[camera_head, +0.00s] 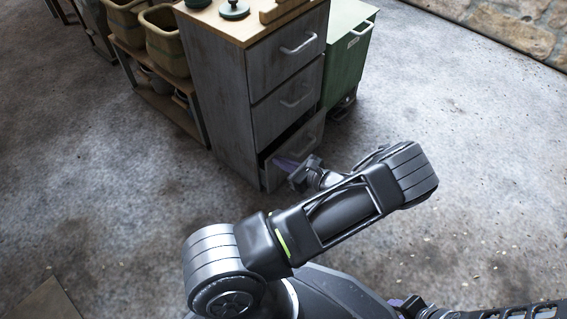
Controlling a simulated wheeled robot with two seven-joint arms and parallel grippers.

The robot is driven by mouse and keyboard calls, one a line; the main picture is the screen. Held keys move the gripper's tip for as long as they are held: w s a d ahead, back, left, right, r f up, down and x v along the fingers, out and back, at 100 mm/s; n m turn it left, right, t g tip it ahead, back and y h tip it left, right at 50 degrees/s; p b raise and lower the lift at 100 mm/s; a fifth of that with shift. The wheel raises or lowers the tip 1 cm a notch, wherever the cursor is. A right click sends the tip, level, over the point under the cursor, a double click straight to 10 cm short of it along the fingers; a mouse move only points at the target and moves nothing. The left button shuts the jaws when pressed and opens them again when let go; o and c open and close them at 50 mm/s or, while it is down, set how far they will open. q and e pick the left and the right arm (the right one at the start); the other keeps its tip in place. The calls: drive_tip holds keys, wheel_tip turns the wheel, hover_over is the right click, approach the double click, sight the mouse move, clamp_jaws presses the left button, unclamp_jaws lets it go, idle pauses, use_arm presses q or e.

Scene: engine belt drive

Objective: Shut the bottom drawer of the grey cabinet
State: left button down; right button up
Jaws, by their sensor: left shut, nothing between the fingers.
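The grey cabinet (216,98) has a wooden top and three drawers with pale bar handles. Its bottom drawer (316,128) stands partly out, with a dark gap along its top edge. The upper two drawers look shut. My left gripper (288,165) is shut and empty, low at the front of the bottom drawer. It overlaps the lower part of the drawer front, and I cannot tell whether it touches. My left forearm crosses the floor in front of the cabinet. What seems to be my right gripper (408,305) shows partly at the bottom edge; its fingers are unclear.
A green cabinet (345,58) stands close on the right of the grey one. A low shelf with woven baskets (166,40) stands on the left. Dark green round items (234,10) lie on the wooden top.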

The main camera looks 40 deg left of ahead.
sight(272, 155)
use_arm(q)
drive_tip(key=shift+a, duration=0.1)
drive_tip(key=a, duration=0.3)
drive_tip(key=shift+s+a+p, duration=0.1)
drive_tip(key=shift+a+p, duration=0.1)
drive_tip(key=shift+p, duration=0.1)
drive_tip(key=shift+a, duration=0.3)
use_arm(e)
drive_tip(key=shift+s+d+r, duration=0.1)
drive_tip(key=shift+r, duration=0.15)
